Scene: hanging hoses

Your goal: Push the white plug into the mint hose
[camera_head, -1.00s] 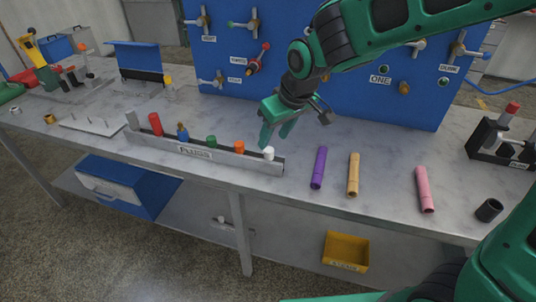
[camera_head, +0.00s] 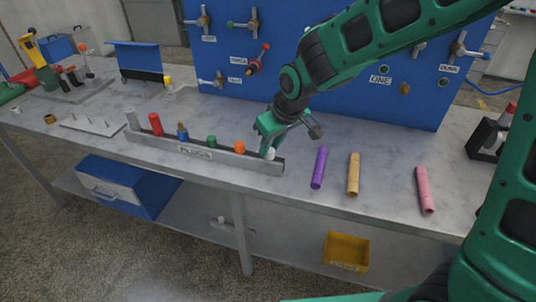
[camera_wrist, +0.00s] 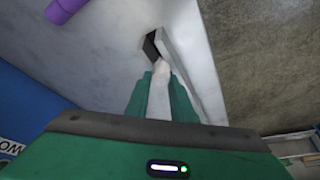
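The white plug (camera_head: 270,153) stands at the right end of the grey rack labelled PLUGS (camera_head: 232,162). My gripper (camera_head: 267,149) is down at this plug, partly hiding it. In the wrist view, the plug's pale top (camera_wrist: 162,68) shows by the tips of my two green fingers (camera_wrist: 161,88), with a pale strip between them. I cannot tell whether the fingers grip the plug or stand apart around it. I cannot make out a mint hose in either view.
Purple (camera_head: 319,167), tan (camera_head: 353,174) and pink (camera_head: 424,190) tubes lie right of the rack. Orange (camera_head: 239,147), green (camera_head: 211,142), blue (camera_head: 182,132) and red (camera_head: 155,124) plugs stand in it. A blue valve panel (camera_head: 350,75) rises behind.

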